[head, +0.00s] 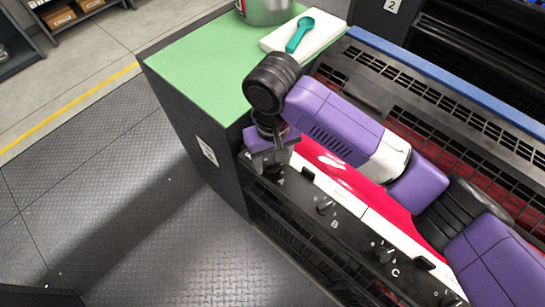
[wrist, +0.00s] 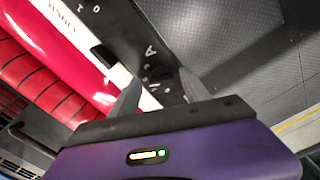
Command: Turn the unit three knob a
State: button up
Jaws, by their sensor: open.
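The black control panel (head: 352,228) runs along the front of an ink unit with a red roller. It bears the letters A, B and C. My gripper (head: 273,160) is over the panel's left end, by the letter A, pointing down. It hides most of knob A in the head view. In the wrist view my gripper (wrist: 160,92) has its fingers apart, with the panel (wrist: 120,30) between and beyond them. The letter A (wrist: 150,52) shows there, with a small dark knob (wrist: 160,72) between the fingers. I cannot tell whether the fingers touch it.
Knob B (head: 325,206) and knob C (head: 384,254) stand farther right on the panel. A green-topped cabinet (head: 190,65) adjoins the left end, bearing a teal spoon (head: 299,35) on a white pad and a metal can (head: 266,11). The floor (head: 140,200) in front is clear.

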grip_shut()
jog(key=shift+n, duration=0.4)
jog(key=n+p, duration=0.1)
jog(key=n, duration=0.2)
jog(key=shift+n, duration=0.4)
jog(key=n, duration=0.5)
jog(key=shift+w+f, duration=0.1)
jog(key=n, duration=0.5)
jog(key=shift+w+n, duration=0.1)
jog(key=shift+n, duration=0.3)
jog(key=shift+n+b, duration=0.6)
jog(key=shift+n, duration=1.7)
